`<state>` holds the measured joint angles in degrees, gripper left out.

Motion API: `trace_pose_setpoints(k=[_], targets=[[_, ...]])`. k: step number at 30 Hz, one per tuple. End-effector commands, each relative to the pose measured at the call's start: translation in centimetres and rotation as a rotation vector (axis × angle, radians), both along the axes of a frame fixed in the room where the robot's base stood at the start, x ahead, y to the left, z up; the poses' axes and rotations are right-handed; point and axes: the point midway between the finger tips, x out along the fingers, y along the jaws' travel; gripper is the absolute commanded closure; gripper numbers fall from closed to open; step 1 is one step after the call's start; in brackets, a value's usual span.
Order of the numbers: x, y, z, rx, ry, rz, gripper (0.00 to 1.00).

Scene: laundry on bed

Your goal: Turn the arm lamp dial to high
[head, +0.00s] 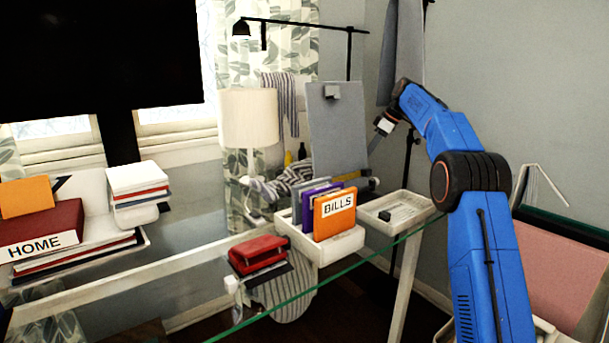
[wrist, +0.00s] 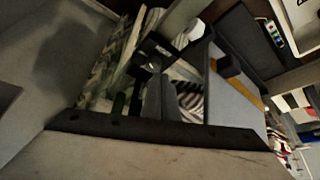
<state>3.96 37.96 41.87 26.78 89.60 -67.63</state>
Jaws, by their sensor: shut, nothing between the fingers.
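The black arm lamp (head: 300,23) stands at the back of the desk in the head view. Its long thin arm runs level from an upright pole at the right to a small black lamp head (head: 241,31) at the left. A short black piece hangs below the arm near the head. I cannot make out the dial or its setting. My gripper (head: 376,143) is shut and empty, to the right of the grey board and well below the lamp arm. It points down and left, apart from the lamp.
A white-shaded table lamp (head: 249,118) and a grey clip board (head: 337,130) stand at the back. The board also shows in the wrist view (wrist: 232,98).

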Motion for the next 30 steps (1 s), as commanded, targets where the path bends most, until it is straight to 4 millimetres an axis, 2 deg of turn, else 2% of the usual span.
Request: trace_pose_setpoints(k=[11,21,30], targets=[[0.1,0.0,0.2,0.000,0.000,0.000,1.00],[2.3,-0.5,0.9,0.001,-0.001,0.001,1.00],[2.7,-0.7,0.6,0.000,0.002,0.000,1.00]])
